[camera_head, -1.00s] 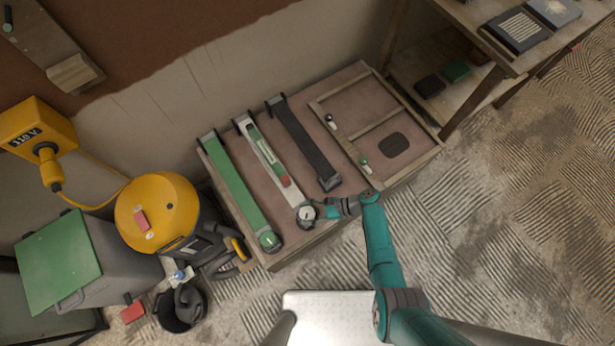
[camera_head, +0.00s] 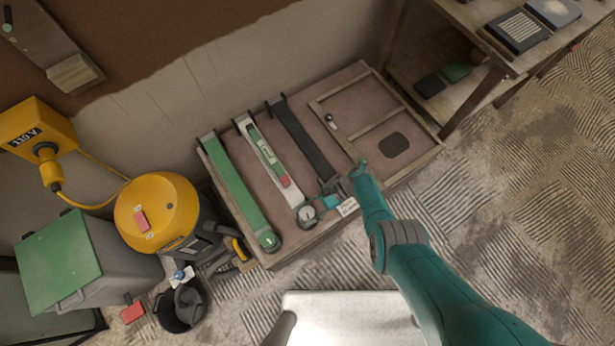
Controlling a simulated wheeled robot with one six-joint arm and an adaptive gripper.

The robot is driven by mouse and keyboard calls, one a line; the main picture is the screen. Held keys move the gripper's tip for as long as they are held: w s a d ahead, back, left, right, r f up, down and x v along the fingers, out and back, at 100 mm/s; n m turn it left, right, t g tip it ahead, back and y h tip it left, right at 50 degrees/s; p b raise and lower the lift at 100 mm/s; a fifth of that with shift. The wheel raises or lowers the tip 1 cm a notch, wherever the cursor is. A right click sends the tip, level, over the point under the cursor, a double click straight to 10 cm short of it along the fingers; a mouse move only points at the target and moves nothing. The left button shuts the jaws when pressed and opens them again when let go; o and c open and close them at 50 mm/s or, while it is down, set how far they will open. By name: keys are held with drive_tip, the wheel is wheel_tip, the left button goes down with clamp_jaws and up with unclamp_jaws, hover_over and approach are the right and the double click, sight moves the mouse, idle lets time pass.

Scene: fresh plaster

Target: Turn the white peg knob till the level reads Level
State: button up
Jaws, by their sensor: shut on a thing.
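The white strip (camera_head: 287,190) lies between a green and a black strip on the brown board. A green level with a red end (camera_head: 266,157) lies along it; its reading is too small to make out. The white peg knob (camera_head: 306,216) is a round pale dial at the strip's near end. My gripper (camera_head: 316,208) reaches it from the right and is shut on it; the fingertips are tiny and partly hidden. A small white label (camera_head: 347,207) shows just right of my gripper, its text unreadable.
The green strip (camera_head: 235,190) with its own round knob (camera_head: 268,240) lies to the left. The black strip (camera_head: 298,140) lies to the right, its near end partly behind my wrist. A wooden frame (camera_head: 360,150) is further right. A yellow vacuum (camera_head: 157,215) stands left of the board.

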idle(0.4)
drive_tip(key=o, duration=1.2)
drive_tip(key=shift+c, duration=0.2)
drive_tip(key=v, duration=1.2)
